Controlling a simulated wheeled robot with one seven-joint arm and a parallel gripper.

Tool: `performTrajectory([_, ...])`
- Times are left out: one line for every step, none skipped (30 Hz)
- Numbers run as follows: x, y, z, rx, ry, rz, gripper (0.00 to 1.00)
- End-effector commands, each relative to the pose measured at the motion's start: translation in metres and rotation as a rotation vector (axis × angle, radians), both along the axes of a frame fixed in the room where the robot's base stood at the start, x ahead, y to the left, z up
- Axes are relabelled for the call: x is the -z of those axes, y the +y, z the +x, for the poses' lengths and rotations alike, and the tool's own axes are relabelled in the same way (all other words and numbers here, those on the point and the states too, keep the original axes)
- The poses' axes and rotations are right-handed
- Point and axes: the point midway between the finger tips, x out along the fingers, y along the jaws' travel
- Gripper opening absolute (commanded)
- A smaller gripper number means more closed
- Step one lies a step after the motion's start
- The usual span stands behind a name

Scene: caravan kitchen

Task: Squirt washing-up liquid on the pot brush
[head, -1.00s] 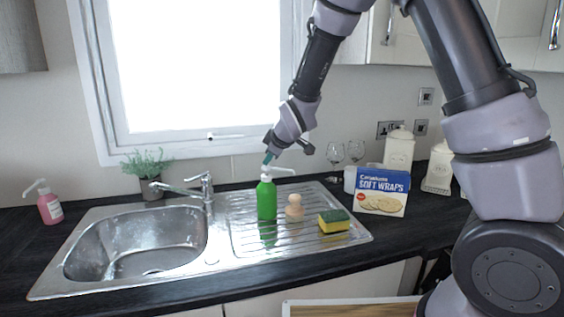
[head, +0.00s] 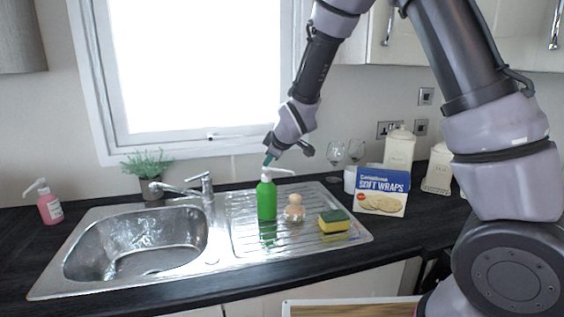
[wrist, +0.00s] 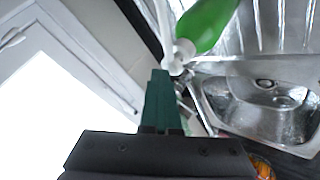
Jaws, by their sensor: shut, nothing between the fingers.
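The green washing-up liquid bottle (head: 267,201) with a white pump top stands upright on the steel drainer. Its nozzle (head: 282,171) points right, above the pot brush (head: 294,208). The brush stands just right of the bottle, with a round wooden knob and a pale, greyish lower part. My gripper (head: 268,160) is shut and empty, its teal fingertips at the pump top from above. In the wrist view, the shut fingers (wrist: 158,100) reach the white pump head (wrist: 178,58) of the green bottle (wrist: 207,22); whether they press it is unclear.
A yellow-green sponge (head: 334,221) lies right of the brush. The sink bowl (head: 135,243) is empty at left. A pink soap bottle (head: 49,206) stands far left.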

Motion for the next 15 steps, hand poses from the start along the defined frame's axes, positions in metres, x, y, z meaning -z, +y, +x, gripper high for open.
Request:
performTrajectory([-0.001, 0.0, -0.001, 0.0, 0.003, -0.001, 0.0])
performTrajectory([-0.002, 0.0, -0.001, 0.0, 0.003, -0.001, 0.0])
performTrajectory([-0.003, 0.0, -0.001, 0.0, 0.003, -0.001, 0.0])
performTrajectory([-0.003, 0.0, -0.001, 0.0, 0.003, -0.001, 0.0])
performTrajectory([-0.003, 0.0, -0.001, 0.0, 0.003, -0.001, 0.0])
performTrajectory([-0.003, 0.0, -0.001, 0.0, 0.003, -0.001, 0.0])
performTrajectory([-0.003, 0.0, -0.001, 0.0, 0.003, -0.001, 0.0])
performTrajectory([-0.003, 0.0, -0.001, 0.0, 0.003, -0.001, 0.0])
performTrajectory([-0.003, 0.0, -0.001, 0.0, 0.003, -0.001, 0.0])
performTrajectory([-0.003, 0.0, -0.001, 0.0, 0.003, -0.001, 0.0])
performTrajectory([-0.004, 0.0, -0.001, 0.0, 0.001, -0.001, 0.0])
performTrajectory([-0.007, 0.0, -0.001, -0.001, 0.001, 0.0, 0.0])
performTrajectory([-0.009, 0.0, 0.0, -0.001, 0.0, 0.001, 0.0])
performTrajectory([-0.012, 0.0, 0.0, -0.001, 0.0, 0.001, 0.0])
performTrajectory([-0.016, 0.0, 0.0, -0.001, 0.0, 0.001, 0.0])
